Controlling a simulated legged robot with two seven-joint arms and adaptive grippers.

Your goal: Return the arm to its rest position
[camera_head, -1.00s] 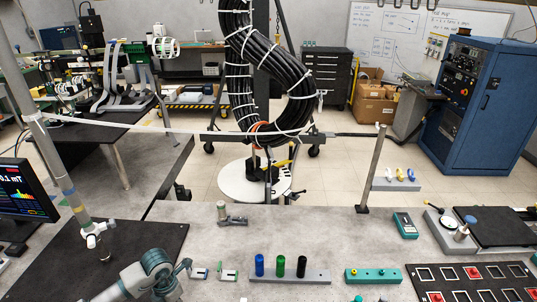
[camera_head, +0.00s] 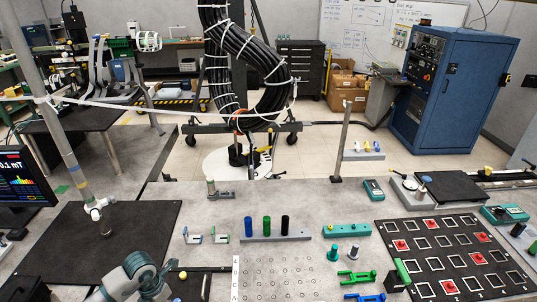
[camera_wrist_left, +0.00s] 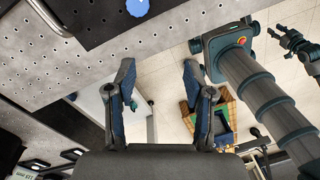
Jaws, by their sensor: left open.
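My left arm (camera_head: 138,280) comes in at the bottom left of the head view, folded low over the table's near edge beside the black mat. Its gripper is out of that view. In the left wrist view my left gripper (camera_wrist_left: 158,78) is open, its two fingers wide apart with nothing between them. Behind the fingers are pale floor tiles and a brown box-like thing (camera_wrist_left: 220,122). A grey jointed arm link (camera_wrist_left: 265,95) runs down the right of that view.
A black mat (camera_head: 60,245) and a pole (camera_head: 66,145) stand at left. Blue, green and black cylinders (camera_head: 267,225) stand on a grey block. A perforated plate (camera_head: 285,280) and black slotted board (camera_head: 440,250) lie in front. A cable coil (camera_head: 225,60) hangs behind.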

